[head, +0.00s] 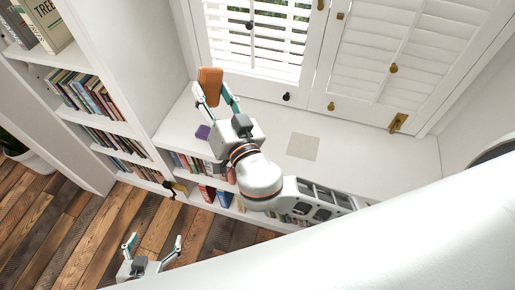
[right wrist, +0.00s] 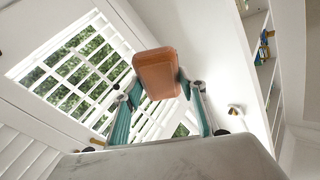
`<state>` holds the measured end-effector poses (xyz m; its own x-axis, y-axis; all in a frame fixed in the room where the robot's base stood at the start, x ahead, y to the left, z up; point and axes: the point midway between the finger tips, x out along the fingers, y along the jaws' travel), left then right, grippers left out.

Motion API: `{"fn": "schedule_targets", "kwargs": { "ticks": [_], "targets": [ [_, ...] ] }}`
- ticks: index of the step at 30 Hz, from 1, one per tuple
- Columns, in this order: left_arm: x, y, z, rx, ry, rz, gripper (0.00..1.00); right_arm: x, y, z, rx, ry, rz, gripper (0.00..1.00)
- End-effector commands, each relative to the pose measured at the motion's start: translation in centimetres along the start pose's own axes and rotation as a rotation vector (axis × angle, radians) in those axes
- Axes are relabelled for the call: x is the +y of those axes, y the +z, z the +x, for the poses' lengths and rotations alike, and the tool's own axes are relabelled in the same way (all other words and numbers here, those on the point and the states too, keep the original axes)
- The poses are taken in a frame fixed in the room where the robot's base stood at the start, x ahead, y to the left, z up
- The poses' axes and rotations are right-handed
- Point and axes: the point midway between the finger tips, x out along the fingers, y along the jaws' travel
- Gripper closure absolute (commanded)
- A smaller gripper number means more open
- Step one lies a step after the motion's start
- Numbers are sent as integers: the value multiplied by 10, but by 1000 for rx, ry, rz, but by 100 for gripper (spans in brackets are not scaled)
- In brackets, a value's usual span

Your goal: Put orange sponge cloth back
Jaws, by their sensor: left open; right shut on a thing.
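The orange sponge cloth (head: 210,82) is a rounded block held up in front of the shuttered window in the head view. It also shows in the right wrist view (right wrist: 157,75). My right gripper (head: 212,97) is shut on it, with a finger on each side. The cloth is above the white window ledge (head: 345,165). My left gripper (head: 152,246) is open and empty at the lower left, over the wooden floor.
A purple block (head: 203,131) and a flat beige square (head: 303,147) lie on the ledge. White shelves with books (head: 84,92) stand on the left, and more books are under the ledge. White shutters (head: 400,55) with brass knobs rise behind the ledge. The ledge's right part is clear.

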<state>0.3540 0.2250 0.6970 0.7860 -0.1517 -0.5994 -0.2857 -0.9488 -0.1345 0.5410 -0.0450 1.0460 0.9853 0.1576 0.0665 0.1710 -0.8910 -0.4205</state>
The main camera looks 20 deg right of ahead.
Motion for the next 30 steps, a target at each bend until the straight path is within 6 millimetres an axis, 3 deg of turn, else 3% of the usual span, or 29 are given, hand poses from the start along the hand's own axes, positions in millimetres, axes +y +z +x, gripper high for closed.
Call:
{"fn": "schedule_targets", "kwargs": {
  "ticks": [12,30],
  "targets": [
    [6,2,-1,-5,1,-17,15,21,41,29,-266,-6,-53,73],
    [3,4,-1,-8,2,-4,15,65,78,47,-657,-23,-182,73]
  ]
}}
